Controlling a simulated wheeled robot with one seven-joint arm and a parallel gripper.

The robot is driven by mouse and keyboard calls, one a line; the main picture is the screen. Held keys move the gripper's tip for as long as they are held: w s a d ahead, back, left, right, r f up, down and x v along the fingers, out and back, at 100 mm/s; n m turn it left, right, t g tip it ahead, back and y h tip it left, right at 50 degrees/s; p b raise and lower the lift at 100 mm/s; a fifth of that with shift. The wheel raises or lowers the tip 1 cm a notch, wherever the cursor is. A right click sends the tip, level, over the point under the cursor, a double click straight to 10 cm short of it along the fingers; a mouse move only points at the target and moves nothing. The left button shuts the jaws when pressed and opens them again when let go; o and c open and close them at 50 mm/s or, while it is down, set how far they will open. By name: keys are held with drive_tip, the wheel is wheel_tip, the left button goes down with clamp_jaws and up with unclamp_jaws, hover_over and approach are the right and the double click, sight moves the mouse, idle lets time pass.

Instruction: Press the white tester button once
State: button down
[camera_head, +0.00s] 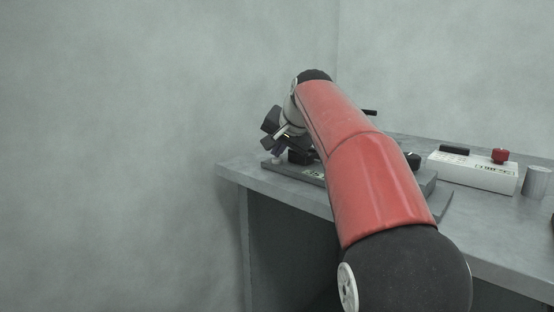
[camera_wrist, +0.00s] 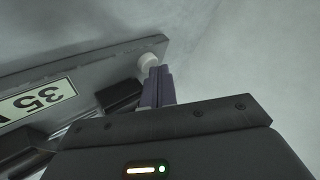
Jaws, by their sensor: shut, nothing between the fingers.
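The white tester button (camera_wrist: 149,60) shows in the wrist view as a small pale cylinder at the end of the grey tester base (camera_wrist: 85,63). The shut, empty fingers of my gripper (camera_wrist: 159,72) are right by it and overlap its lower edge in the picture. I cannot tell whether they touch it. In the head view the button (camera_head: 277,160) is a small pale spot at the left end of the tester base (camera_head: 269,167), just below my gripper (camera_head: 279,150). My red arm hides much of the base there.
The grey table (camera_head: 232,171) stands by the walls. A white control box (camera_head: 470,172) with a red knob (camera_head: 500,156) and a metal cup (camera_head: 536,182) stand at the right. The table's left corner is clear.

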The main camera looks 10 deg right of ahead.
sight(278, 160)
drive_tip(key=shift+f, duration=0.25)
drive_tip(key=shift+r, duration=0.2)
drive_tip(key=shift+r+p, duration=0.8)
drive_tip(key=shift+p, duration=0.2)
wheel_tip(278, 160, up, 5)
drive_tip(key=p, duration=0.5)
drive_tip(key=shift+r, duration=0.1)
